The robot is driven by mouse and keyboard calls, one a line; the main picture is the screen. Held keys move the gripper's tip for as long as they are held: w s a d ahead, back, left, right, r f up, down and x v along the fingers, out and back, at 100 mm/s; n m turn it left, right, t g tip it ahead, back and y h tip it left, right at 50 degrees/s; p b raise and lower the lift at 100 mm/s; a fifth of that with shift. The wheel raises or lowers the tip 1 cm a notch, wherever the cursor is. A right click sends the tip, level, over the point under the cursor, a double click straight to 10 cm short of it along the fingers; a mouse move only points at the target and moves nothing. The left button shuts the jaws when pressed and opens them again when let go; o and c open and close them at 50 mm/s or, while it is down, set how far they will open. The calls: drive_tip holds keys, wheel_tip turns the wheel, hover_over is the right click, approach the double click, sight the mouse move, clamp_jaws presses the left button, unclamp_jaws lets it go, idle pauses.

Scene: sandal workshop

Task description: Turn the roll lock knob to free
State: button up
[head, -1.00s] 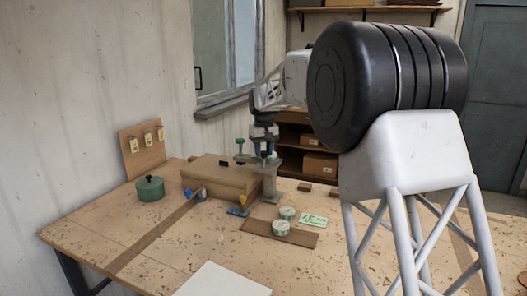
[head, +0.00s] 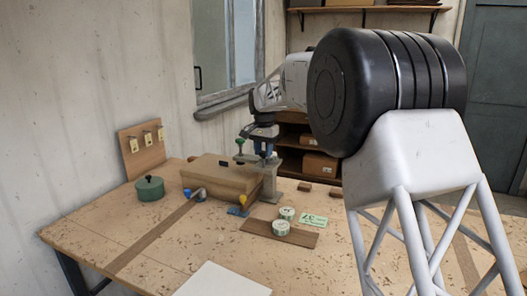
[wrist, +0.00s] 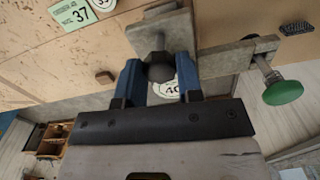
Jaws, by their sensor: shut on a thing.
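My gripper (wrist: 160,78) has its two blue fingers shut on a dark rounded knob (wrist: 159,65) on a grey metal fixture (wrist: 225,60). In the wrist view a white round label reading about 40 (wrist: 171,88) shows partly between the fingers. No free or locked mark is readable, so the knob's setting cannot be told. In the head view my gripper (head: 265,152) is above the fixture, at the right end of a wooden block (head: 222,172); there the held knob is hidden or too small to tell.
A green knob (wrist: 283,92) stands on the fixture arm close to my gripper. Blue (head: 187,192) and yellow (head: 242,200) knobs are near the block. A green pot (head: 150,188), tins (head: 281,228) and a green card (head: 313,220) lie around.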

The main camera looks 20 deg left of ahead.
sight(263, 152)
drive_tip(key=m, duration=0.3)
drive_tip(key=shift+m, duration=2.4)
drive_tip(key=o, duration=0.9)
drive_tip(key=shift+r, duration=3.95)
